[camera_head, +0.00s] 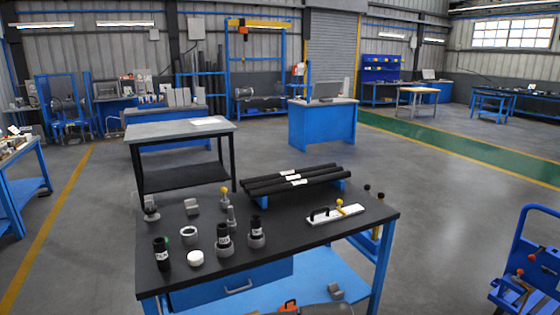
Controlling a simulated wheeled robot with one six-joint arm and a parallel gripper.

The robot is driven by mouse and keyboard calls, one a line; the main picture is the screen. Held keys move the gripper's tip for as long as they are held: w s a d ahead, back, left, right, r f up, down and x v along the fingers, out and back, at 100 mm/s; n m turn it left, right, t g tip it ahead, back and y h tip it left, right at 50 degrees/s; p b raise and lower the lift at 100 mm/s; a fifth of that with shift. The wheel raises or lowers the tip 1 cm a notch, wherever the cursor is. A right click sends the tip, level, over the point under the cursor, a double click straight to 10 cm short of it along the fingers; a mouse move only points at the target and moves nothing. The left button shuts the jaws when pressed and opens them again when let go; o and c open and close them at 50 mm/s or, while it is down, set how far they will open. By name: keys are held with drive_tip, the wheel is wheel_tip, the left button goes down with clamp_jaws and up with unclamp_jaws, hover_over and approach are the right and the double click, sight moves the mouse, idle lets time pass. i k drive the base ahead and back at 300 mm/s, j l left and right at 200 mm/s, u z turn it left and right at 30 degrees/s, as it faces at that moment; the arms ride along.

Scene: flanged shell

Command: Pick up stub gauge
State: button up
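On the black top of the near workbench (215,288) stand several small parts, and I cannot tell for certain which is the stub gauge. A black cylinder with a white label (161,253) stands upright at the left. A second labelled black cylinder (224,236) and a third (256,228) stand upright in grey collars near the middle. A grey stepped piece (231,215) stands just behind them. My gripper is not in view.
A grey ring (190,235) and white puck (195,258) sit between the cylinders. A white plate (336,215) with a black handle lies at the right. Long black bars (292,180) lie at the back. The bench's front right is clear. A blue trolley (530,265) stands right.

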sight(232, 222)
drive_tip(key=k, duration=0.2)
drive_tip(key=i+j+u, duration=0.15)
drive_tip(key=i+u, duration=0.25)
drive_tip(key=i, duration=0.5)
drive_tip(key=i+l+u, duration=0.1)
drive_tip(key=i+u, duration=0.25)
drive_tip(key=i, duration=0.55)
